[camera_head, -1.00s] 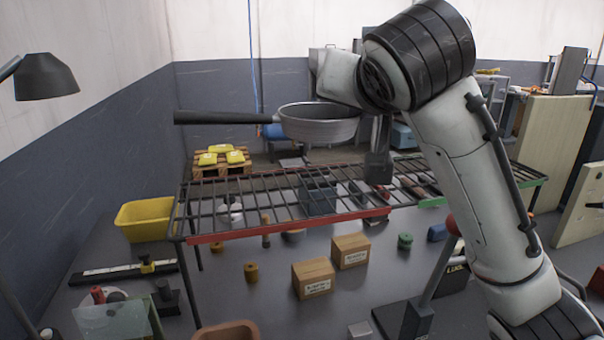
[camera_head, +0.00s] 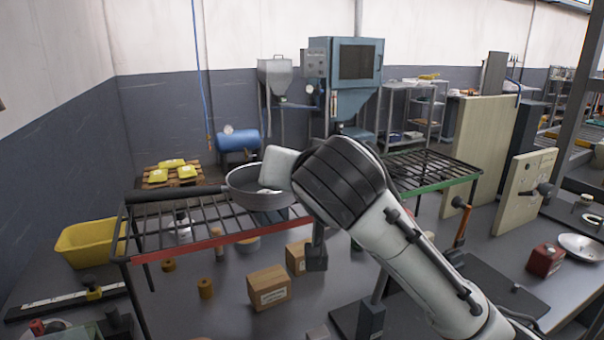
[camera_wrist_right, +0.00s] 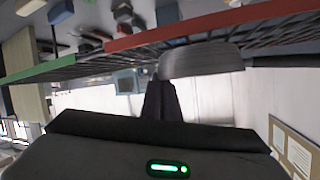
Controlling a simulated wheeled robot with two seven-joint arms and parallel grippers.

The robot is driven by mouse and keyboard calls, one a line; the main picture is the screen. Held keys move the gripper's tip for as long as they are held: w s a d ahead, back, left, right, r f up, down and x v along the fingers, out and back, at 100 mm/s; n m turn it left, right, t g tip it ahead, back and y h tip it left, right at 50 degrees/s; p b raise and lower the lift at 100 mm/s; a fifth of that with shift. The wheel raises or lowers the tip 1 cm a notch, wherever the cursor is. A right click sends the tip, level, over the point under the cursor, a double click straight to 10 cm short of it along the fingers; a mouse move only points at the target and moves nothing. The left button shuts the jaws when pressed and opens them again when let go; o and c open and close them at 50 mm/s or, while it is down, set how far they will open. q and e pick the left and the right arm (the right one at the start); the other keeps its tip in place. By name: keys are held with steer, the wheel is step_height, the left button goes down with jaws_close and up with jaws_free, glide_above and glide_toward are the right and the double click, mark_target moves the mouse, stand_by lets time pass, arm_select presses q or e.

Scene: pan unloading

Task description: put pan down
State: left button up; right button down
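A grey metal pan (camera_head: 258,200) with a long black handle (camera_head: 175,194) pointing left is over the red-edged part of the rack (camera_head: 150,240) in the head view. It looks level, at or just above the bars; contact is not clear. In the right wrist view, which looks upside down, the pan (camera_wrist_right: 205,62) is close to the bars by the red edge. My right gripper (camera_wrist_right: 160,90) has its dark fingers close together at the pan's rim, and they appear closed on it. In the head view my right arm hides the fingers. My left gripper is not in view.
The rack's green-edged part (camera_head: 440,190) at right looks mostly clear. Cardboard boxes (camera_head: 268,288) and small parts sit beneath the rack. A yellow bin (camera_head: 88,242) stands at left. A blue machine (camera_head: 345,75) stands behind, boards (camera_head: 490,140) at right.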

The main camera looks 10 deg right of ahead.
steer(key=c, duration=2)
jaws_free()
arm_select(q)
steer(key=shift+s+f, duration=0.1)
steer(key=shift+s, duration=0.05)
